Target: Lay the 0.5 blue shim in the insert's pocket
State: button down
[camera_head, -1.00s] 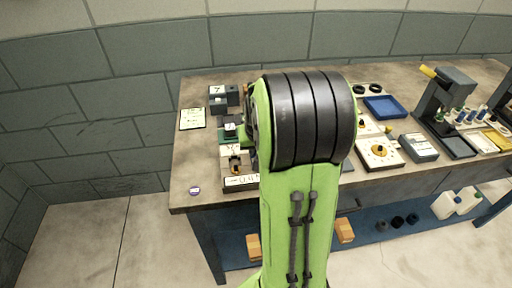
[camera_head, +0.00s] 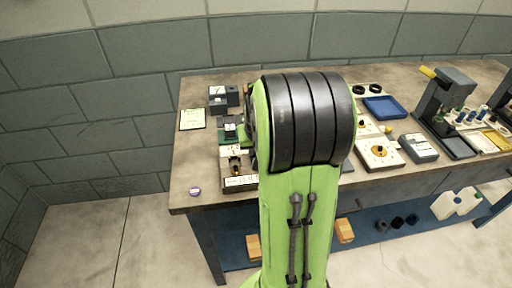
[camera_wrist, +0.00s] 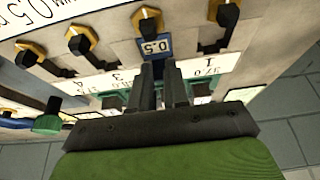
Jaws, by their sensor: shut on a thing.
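In the wrist view my gripper (camera_wrist: 158,80) points away from the camera, its two dark fingers close together. Between the fingertips is the blue shim (camera_wrist: 155,46), a small blue plate with a white 0.5 label. It is in front of a pale panel (camera_wrist: 185,35); I cannot tell whether it touches it. I cannot make out the insert's pocket. In the head view my arm hides the gripper and the shim.
Black knobs on brass hexagons (camera_wrist: 147,19) and numbered white strips lie around the fingers. In the head view the bench (camera_head: 195,165) holds a dark block marked 7 (camera_head: 217,97), a blue tray (camera_head: 385,108) and a dial plate (camera_head: 379,152). The bench's front-left corner is mostly clear.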

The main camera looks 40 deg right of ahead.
jog(key=shift+f, duration=0.3)
jog(key=shift+r, duration=0.3)
dwell(0.6)
jog(key=c, duration=1)
grip_release()
jog(key=shift+c, duration=0.2)
jog(key=shift+o, duration=0.3)
jog(key=o, duration=0.3)
jog(key=shift+o, duration=0.2)
